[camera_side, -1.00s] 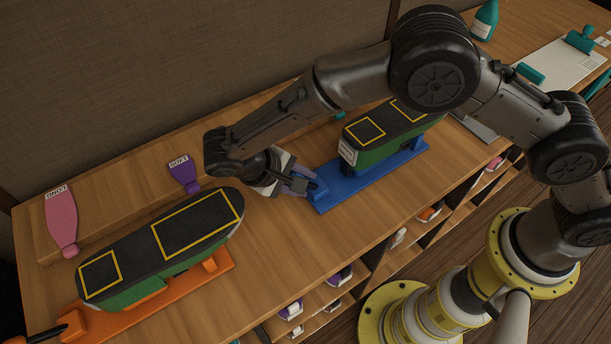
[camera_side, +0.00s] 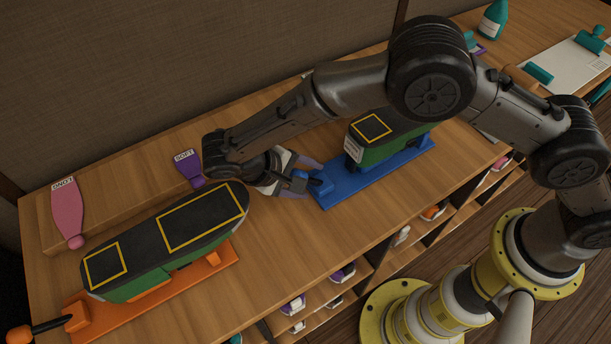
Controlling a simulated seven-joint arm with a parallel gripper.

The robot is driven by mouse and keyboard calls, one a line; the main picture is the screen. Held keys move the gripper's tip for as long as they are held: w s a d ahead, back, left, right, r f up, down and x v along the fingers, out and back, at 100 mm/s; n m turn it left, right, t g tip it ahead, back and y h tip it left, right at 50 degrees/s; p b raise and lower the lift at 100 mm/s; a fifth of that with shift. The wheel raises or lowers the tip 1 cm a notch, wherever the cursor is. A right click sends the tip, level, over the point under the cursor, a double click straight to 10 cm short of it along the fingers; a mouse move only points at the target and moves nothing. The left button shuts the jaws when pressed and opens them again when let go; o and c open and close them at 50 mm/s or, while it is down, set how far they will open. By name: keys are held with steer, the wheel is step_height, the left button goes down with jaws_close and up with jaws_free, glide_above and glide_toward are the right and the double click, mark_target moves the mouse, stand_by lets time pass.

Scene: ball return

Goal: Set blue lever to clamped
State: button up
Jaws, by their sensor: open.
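The blue lever (camera_side: 320,184) sits at the left end of the blue base (camera_side: 375,178), which carries a green-sided block with a black top (camera_side: 385,131). My gripper (camera_side: 303,175) is open, at the left end of the blue base, with its fingers close to the lever. I cannot tell whether a finger touches the lever. My arm passes in front of part of the black top. The lever's exact angle is hard to make out behind the fingers.
An orange base (camera_side: 150,305) with a similar green-and-black block (camera_side: 165,243) and an orange-knobbed lever (camera_side: 20,334) stands at the left. A pink paddle (camera_side: 67,212) and purple paddle (camera_side: 188,167) lie behind it. Open shelves with shoes are below the table front.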

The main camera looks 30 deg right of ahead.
steer(key=v, duration=1.3)
steer(key=shift+a+r, duration=0.25)
steer(key=shift+r, duration=0.05)
steer(key=shift+c, duration=0.3)
steer(key=shift+d, duration=0.1)
steer(key=shift+c, duration=1.3)
steer(key=w+d+r+m+y, duration=0.1)
steer(key=d+m, duration=0.1)
steer(key=m, duration=0.1)
steer(key=w+d+r+m+g+y, duration=0.1)
steer(key=d+m, duration=0.1)
steer(key=m, duration=0.1)
steer(key=w+d+r+m+g+y, duration=0.1)
steer(key=d+m, duration=0.1)
steer(key=shift+w+d+r+m+y, duration=0.1)
steer(key=shift+d+r+m+y, duration=0.2)
steer(key=shift+d+m+y, duration=0.1)
jaws_close()
steer(key=w+d+r+m+y, duration=0.1)
steer(key=d+r+m+y, duration=0.4)
steer(key=m, duration=0.5)
steer(key=s+a+f, duration=0.1)
steer(key=f, duration=0.5)
steer(key=s+a+f, duration=0.2)
steer(key=f, duration=0.5)
